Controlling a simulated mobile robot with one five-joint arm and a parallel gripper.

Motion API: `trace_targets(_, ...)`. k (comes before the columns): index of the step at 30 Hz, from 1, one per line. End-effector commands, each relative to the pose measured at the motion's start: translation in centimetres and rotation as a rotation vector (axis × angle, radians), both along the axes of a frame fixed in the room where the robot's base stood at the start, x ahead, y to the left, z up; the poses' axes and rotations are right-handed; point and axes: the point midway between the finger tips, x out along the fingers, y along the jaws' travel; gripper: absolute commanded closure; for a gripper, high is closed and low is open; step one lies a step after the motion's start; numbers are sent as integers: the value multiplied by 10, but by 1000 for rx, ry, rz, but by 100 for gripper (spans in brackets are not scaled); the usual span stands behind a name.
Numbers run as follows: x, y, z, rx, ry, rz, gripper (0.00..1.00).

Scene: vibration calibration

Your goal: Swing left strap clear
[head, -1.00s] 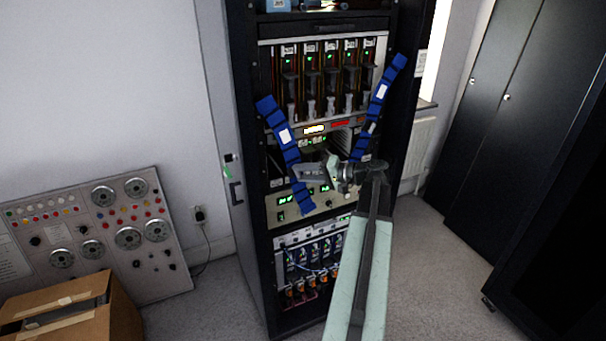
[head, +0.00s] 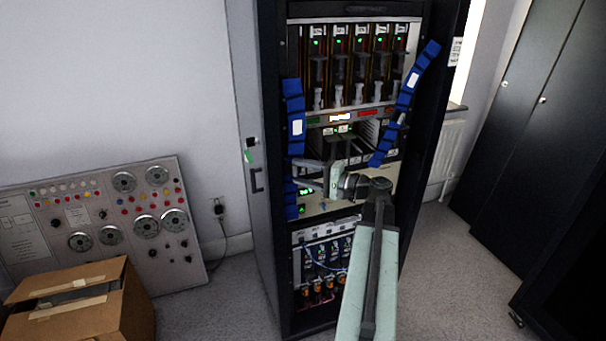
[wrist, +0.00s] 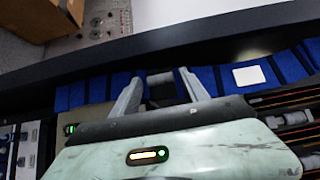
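The left strap (head: 295,105) is blue, segmented, with a white label. It hangs nearly upright along the left side of the rack front. My gripper (head: 297,171) is at its lower part, with one finger above the other, and hides a piece of it. In the wrist view, the strap (wrist: 206,80) runs across the picture. The two fingertips (wrist: 160,77) stand apart with a narrow grey piece of the strap between them, seemingly held. The right strap (head: 408,92) hangs slanted on the right side of the rack front, apart from my gripper.
The black rack (head: 270,190) holds lit modules. Its side handle (head: 257,180) is left of the strap. A dial panel (head: 100,225) and a cardboard box (head: 90,310) stand at the left. Dark cabinets (head: 530,110) stand at the right. Carpet shows on both sides.

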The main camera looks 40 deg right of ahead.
Motion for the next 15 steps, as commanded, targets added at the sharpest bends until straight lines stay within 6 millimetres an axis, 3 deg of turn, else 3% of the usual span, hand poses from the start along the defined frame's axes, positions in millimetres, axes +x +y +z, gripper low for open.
trace_targets(10,-2,-1,0,-1,-1,0,42)
trace_targets(15,-28,-12,0,-1,-1,-2,42)
